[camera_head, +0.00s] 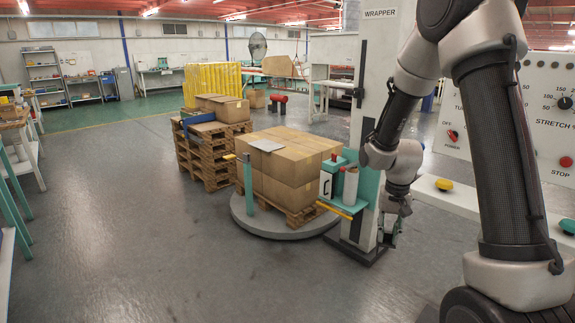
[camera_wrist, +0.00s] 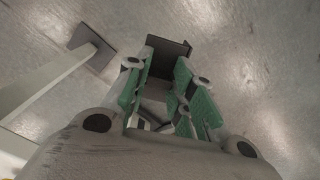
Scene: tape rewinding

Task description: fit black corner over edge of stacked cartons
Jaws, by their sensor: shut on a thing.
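The stacked cartons (camera_head: 300,161) stand on a wooden pallet on a round grey turntable (camera_head: 270,227), left of my arm, with a flat grey sheet (camera_head: 266,145) on top. My gripper (camera_head: 393,226) hangs low, right of the wrapper column and apart from the cartons. In the wrist view my gripper (camera_wrist: 166,72) has green pads and is shut on the black corner (camera_wrist: 168,46), which sticks out beyond the fingertips over bare floor. In the head view I cannot make out the black corner.
The wrapper column (camera_head: 367,115) and its teal carriage with a white roll (camera_head: 350,186) stand between my gripper and the cartons. A teal post (camera_head: 249,185) rises at the turntable's left. Stacked pallets (camera_head: 198,158) stand behind. Floor at front left is clear.

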